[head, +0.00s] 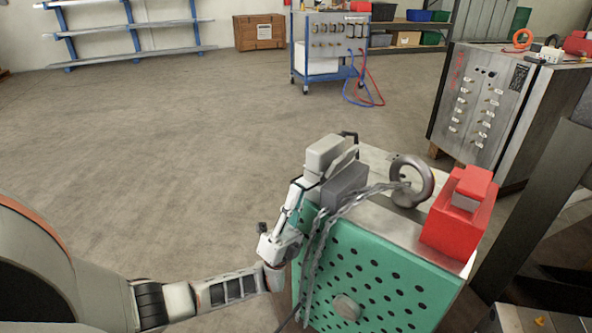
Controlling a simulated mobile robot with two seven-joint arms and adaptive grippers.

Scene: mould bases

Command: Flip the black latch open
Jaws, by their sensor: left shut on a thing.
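A mould base with a green perforated front (385,275) and a bare metal top stands at the lower right centre. The black latch (346,186), a dark grey block with lighter grey parts above it, is at its left top edge. My left gripper (307,183) reaches up from the lower left to the latch's left side and is shut on it. The fingers partly blend with the grey latch parts, so the exact contact is hard to see. A red latch (455,228) sits on the right of the top. My right gripper is not in view.
A metal lifting ring (410,182) stands on the mould's top between the latches, with a chain (330,225) draped over the front. A metal cabinet (490,100) stands behind at the right. The floor at the left is clear.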

